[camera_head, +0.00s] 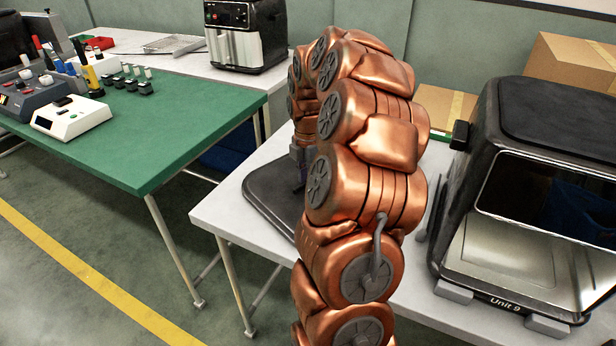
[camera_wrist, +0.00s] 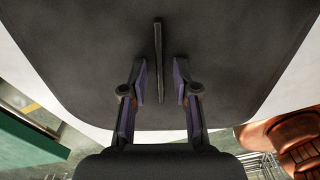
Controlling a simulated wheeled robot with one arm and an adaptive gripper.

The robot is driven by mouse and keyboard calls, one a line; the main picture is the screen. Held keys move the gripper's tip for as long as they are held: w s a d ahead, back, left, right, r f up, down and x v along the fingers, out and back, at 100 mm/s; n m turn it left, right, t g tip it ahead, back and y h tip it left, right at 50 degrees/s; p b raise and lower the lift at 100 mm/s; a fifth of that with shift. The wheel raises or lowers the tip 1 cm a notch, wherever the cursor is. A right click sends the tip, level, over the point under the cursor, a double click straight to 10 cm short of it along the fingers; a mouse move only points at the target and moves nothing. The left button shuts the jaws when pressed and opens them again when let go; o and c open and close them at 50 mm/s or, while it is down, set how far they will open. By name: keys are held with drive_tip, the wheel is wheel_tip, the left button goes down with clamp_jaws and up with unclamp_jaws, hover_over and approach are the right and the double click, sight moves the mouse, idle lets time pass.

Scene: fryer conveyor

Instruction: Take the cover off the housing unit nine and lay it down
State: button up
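The housing marked Unit 9 (camera_head: 505,305) stands at the right of the head view, its front open with a bare metal inside showing. The dark, flat cover (camera_head: 268,190) lies on the white table to the left of the housing, partly hidden by my arm. In the wrist view the cover (camera_wrist: 85,60) fills most of the picture, with a thin upright fin-like handle (camera_wrist: 158,55) on it. My gripper (camera_wrist: 160,80) is above the cover, its two fingers apart on either side of the handle, with a gap on each side. It also shows small behind my arm in the head view (camera_head: 301,172).
The white table (camera_head: 225,215) has a bare strip at its front left edge. A green-topped table (camera_head: 150,130) with devices (camera_head: 75,118) stands at the left. Cardboard boxes (camera_head: 565,62) and another black appliance (camera_head: 245,35) are at the back.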

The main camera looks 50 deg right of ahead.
drive_tip(key=shift+o, duration=0.2)
wheel_tip(320, 180, up, 12)
idle(0.7)
drive_tip(key=s+a+r+m+p, duration=0.2)
drive_tip(key=s+a+m+p, duration=0.1)
drive_tip(key=a, duration=0.8)
drive_tip(key=s+a+r+m+p, duration=0.2)
drive_tip(key=s+a+r+m, duration=0.1)
drive_tip(key=a, duration=0.8)
drive_tip(key=s+a+f+m+g+p, duration=0.1)
drive_tip(key=s+a+m+p, duration=0.1)
drive_tip(key=s+a+m, duration=0.3)
drive_tip(key=s+a+f+m+p, duration=0.1)
drive_tip(key=s+a+m, duration=0.4)
drive_tip(key=s, duration=0.7)
drive_tip(key=shift+s+a+f+m+g+p, duration=0.3)
drive_tip(key=shift+s+f+m+g+p, duration=0.1)
drive_tip(key=shift+p, duration=0.4)
